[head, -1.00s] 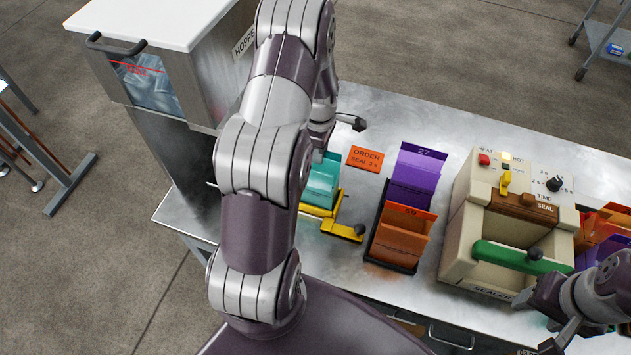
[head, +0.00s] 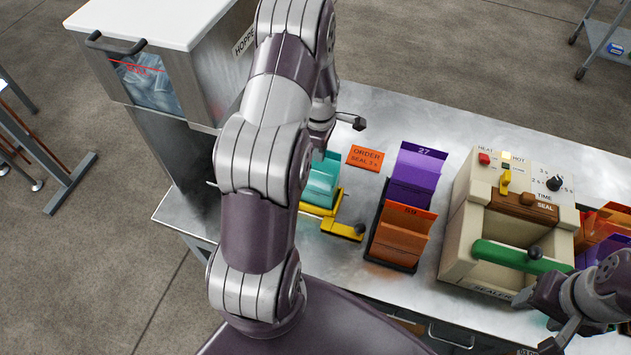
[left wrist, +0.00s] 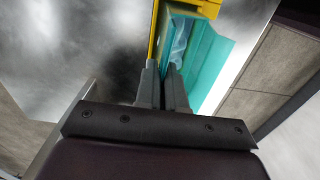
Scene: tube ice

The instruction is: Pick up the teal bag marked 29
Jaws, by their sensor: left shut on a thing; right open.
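The teal bag (head: 323,180) stands in a yellow holder (head: 343,230) on the steel bench, partly hidden behind my left arm in the head view. Its number does not show. In the left wrist view the teal bag (left wrist: 208,65) lies against the yellow holder (left wrist: 154,32), with a clear, bluish filling at its mouth. My left gripper (left wrist: 163,75) is shut on the bag's edge there; the head view mostly hides these fingers. My right gripper (head: 537,322) is open and empty at the bench's front right, by the sealer.
An orange order card (head: 364,157) lies behind the holder. A dark rack holds a purple bag marked 27 (head: 416,172) and an orange bag (head: 400,238). The beige sealer (head: 462,235) has a green handle. The hopper (head: 215,75) stands at left. Orange and purple bags (head: 606,228) stand far right.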

